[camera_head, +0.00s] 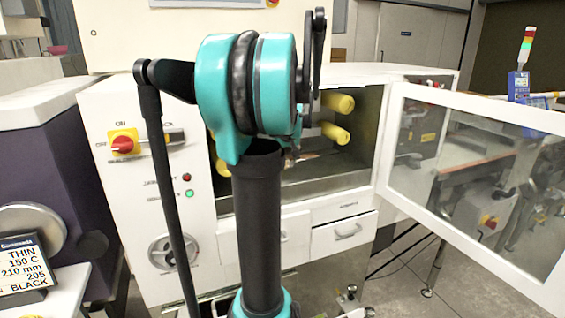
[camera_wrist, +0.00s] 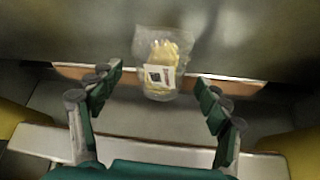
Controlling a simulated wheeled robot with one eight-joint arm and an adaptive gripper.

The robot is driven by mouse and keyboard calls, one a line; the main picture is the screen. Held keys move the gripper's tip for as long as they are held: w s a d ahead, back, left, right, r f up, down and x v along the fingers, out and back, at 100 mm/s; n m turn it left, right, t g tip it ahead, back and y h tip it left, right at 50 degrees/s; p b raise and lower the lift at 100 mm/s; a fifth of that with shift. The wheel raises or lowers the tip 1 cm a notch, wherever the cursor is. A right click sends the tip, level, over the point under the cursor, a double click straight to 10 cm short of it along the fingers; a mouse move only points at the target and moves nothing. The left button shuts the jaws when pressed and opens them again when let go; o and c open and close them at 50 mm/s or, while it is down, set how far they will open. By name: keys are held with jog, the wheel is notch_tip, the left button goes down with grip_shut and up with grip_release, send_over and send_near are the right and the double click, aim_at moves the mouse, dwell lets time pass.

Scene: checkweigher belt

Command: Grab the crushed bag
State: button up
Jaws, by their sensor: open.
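In the wrist view a clear, crinkled bag (camera_wrist: 160,55) with pale yellow contents and a small white label with a dark square lies ahead of my gripper (camera_wrist: 160,108). My gripper is open, with its two green-padded fingers apart to the left and right of the bag's near end. Nothing is between the pads, and I cannot tell whether they touch the bag. In the head view my arm hides most of the machine's opening, and the bag and gripper cannot be made out there.
The white machine cabinet (camera_head: 100,150) has an open bay with yellow rollers (camera_head: 336,133). Its clear-windowed door (camera_head: 470,180) stands swung open to the right. A brownish strip (camera_wrist: 215,83) runs beneath the bag, and a pale bar (camera_wrist: 50,143) crosses nearer.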

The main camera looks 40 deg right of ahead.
jog(key=shift+c, duration=0.2)
jog(key=c, duration=1.3)
jog(key=shift+c, duration=0.2)
jog(key=shift+r, duration=0.15)
